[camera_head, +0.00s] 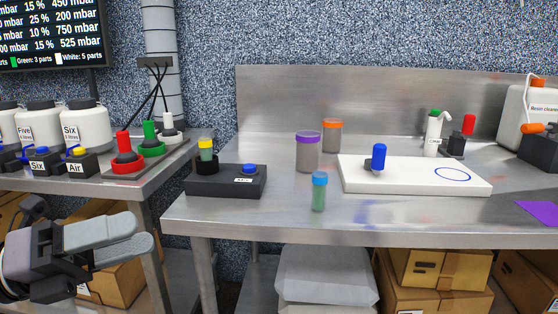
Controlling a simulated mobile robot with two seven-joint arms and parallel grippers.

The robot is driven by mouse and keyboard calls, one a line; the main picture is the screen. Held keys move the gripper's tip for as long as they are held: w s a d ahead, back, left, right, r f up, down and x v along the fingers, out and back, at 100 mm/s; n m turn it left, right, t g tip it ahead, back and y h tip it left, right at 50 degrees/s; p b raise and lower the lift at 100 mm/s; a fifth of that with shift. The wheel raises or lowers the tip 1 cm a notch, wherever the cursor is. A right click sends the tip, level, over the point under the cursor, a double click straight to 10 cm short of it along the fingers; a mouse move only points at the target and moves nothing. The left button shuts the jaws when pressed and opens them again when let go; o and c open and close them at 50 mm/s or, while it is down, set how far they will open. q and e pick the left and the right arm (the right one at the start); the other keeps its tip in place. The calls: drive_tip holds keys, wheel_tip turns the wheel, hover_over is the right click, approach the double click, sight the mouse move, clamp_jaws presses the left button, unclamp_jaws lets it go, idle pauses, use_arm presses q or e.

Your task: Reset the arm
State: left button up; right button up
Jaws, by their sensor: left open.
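My left gripper (128,238) is at the lower left, in front of and below the edge of the left bench. Its two grey fingers point right and stand apart, with nothing between them. It touches none of the things on the benches. The rest of my left arm is mostly cut off by the left edge of the picture. My right gripper is not in the picture.
The steel table (240,222) holds a black box with a blue button (215,188), lidded containers (308,152), a small blue-capped vial (319,190) and a white board (350,181). Cardboard boxes (435,270) stand below.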

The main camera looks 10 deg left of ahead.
use_arm(q)
drive_tip(key=w+a+f+n+t+y, duration=0.3)
drive_tip(key=f+n+y, duration=0.4)
drive_tip(key=f+n, duration=0.65)
drive_tip(key=w+f+n+t+y, duration=0.2)
drive_tip(key=f+n+t+y, duration=0.4)
drive_tip(key=f+n, duration=0.7)
drive_tip(key=s+d+f+n+g, duration=0.4)
drive_tip(key=s+d+f+g, duration=0.15)
drive_tip(key=f, duration=0.25)
drive_tip(key=s+d+f+n+g, duration=0.4)
drive_tip(key=s+d+f+g, duration=0.15)
drive_tip(key=f, duration=0.35)
wheel_tip(320, 180, up, 12)
drive_tip(key=a+t+y+p, duration=0.1)
drive_tip(key=a+p, duration=0.1)
drive_tip(key=p, duration=1.1)
drive_tip(key=shift+a, duration=0.4)
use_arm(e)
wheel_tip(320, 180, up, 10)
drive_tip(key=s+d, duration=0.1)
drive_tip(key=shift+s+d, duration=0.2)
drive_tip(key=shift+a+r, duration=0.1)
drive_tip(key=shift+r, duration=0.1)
